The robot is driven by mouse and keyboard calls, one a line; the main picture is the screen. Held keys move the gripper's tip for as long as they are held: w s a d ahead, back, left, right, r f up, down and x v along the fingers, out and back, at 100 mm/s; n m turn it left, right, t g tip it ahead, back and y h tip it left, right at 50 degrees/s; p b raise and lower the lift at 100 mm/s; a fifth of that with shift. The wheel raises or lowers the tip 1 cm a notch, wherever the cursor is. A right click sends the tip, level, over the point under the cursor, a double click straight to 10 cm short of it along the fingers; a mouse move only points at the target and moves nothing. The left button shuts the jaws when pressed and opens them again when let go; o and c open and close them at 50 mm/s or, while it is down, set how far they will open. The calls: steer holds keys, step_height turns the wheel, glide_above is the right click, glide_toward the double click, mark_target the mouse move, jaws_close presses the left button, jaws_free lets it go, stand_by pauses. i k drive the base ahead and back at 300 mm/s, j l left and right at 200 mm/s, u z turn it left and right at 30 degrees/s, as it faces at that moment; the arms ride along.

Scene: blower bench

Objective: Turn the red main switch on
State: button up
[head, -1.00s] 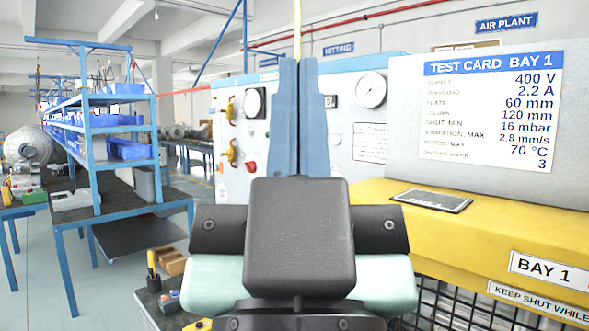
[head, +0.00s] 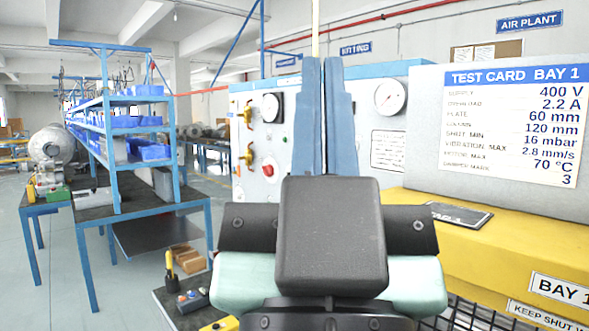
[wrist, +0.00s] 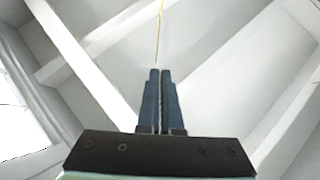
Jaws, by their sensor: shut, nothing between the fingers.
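A small red knob (head: 268,170), which looks like the main switch, is on the pale panel (head: 297,110) left of my gripper in the head view. It is too small to tell how it is set. My gripper (head: 323,62) stands upright in front of the panel, its two blue fingers together and empty, hiding part of the panel. The shut fingers also show in the wrist view (wrist: 160,72), pointing up toward the ceiling. The knob is not in the wrist view, and my gripper is apart from it.
Brass valves (head: 247,155) and gauges (head: 390,97) are on the panel. A blue shelf rack (head: 110,130) stands on a table at the left. Open floor lies at the lower left.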

mark_target(268, 171)
steer(key=i+j+u, duration=0.1)
steer(key=i+j, duration=2.15)
steer(key=i, duration=0.25)
steer(key=k+j+u, duration=0.05)
